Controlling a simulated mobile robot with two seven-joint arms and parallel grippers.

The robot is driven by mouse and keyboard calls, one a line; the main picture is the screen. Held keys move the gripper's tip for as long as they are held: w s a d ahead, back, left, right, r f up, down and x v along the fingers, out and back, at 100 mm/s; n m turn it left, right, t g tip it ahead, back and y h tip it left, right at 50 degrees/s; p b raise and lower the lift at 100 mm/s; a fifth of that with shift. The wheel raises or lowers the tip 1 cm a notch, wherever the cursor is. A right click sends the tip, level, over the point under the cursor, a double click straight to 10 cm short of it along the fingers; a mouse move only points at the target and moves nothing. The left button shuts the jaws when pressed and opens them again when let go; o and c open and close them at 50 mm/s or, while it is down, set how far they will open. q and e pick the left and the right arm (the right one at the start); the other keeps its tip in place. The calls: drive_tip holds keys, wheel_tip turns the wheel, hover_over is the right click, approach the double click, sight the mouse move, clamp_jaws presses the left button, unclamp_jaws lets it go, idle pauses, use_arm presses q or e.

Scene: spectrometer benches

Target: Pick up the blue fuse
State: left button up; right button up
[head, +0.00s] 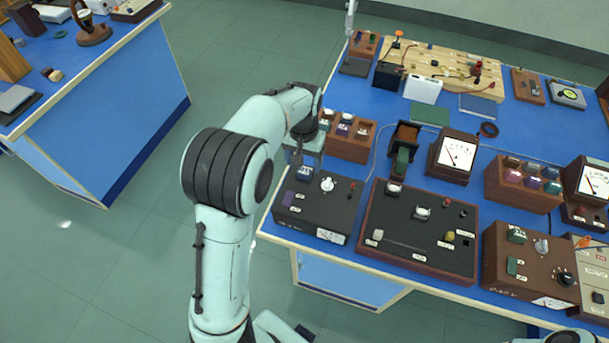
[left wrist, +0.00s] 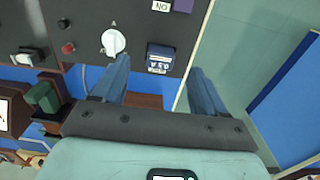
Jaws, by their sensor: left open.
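A small blue block with a pale label, apparently the blue fuse (head: 304,172), sits at the back left of a dark instrument box (head: 312,212). In the left wrist view, the fuse (left wrist: 160,55) shows between my two fingers, on the dark panel beside a white knob (left wrist: 113,42). My left gripper (head: 304,154) is open and empty, just above and behind the fuse in the head view. In the left wrist view, my left gripper's (left wrist: 160,66) fingertips are apart on either side of it; contact cannot be told. My right gripper is not in view.
A purple fuse (head: 288,197) and a red button (head: 352,184) are on the same box. A wooden rack (head: 350,147) stands close behind, and a dark board (head: 418,230) stands to the right. The bench's left edge is near; open floor lies beyond.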

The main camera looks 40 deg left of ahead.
sight(304, 171)
use_arm(q)
drive_tip(key=f, duration=0.5)
drive_tip(key=shift+w+a+f, duration=0.2)
drive_tip(key=shift+w+a, duration=0.1)
drive_tip(key=shift+w, duration=0.1)
drive_tip(key=c, duration=1.1)
